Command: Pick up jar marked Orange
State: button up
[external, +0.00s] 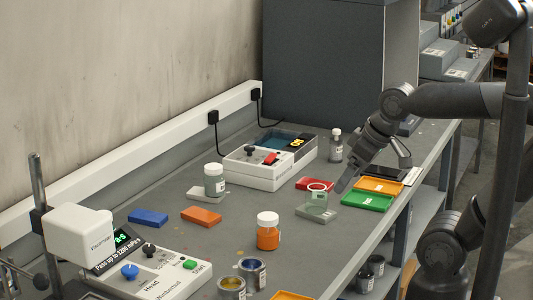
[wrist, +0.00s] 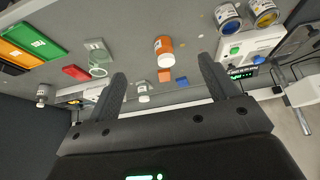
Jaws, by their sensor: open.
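The orange jar (external: 268,236) has a white cap and stands upright near the front middle of the bench. It also shows in the wrist view (wrist: 164,50), beyond and between the two fingers. A label patch shows on it, but I cannot read the marking. My gripper (external: 342,187) is over the right part of the bench, to the right of the orange jar and apart from it. In the wrist view its two dark fingers (wrist: 165,85) are spread wide with nothing between them.
Open paint tins (external: 252,272) and a control box (external: 150,275) are at the front.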

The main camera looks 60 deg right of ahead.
jog(key=m+g, duration=0.2)
jog(key=g, duration=0.4)
send_over(268, 216)
jog(key=f, duration=0.7)
jog(key=shift+s+a+f, duration=0.2)
jog(key=shift+s+f, duration=0.1)
jog(key=shift+s, duration=0.05)
notch_tip(268, 216, down, 5)
jog(key=shift+w+f, duration=0.1)
jog(key=shift+f, duration=0.1)
jog(key=f, duration=0.5)
jog(key=shift+w+d+f, duration=0.25)
jog(key=shift+f, duration=0.05)
jog(key=c, duration=1.1)
jog(key=shift+r, duration=0.1)
jog(key=shift+c, duration=0.2)
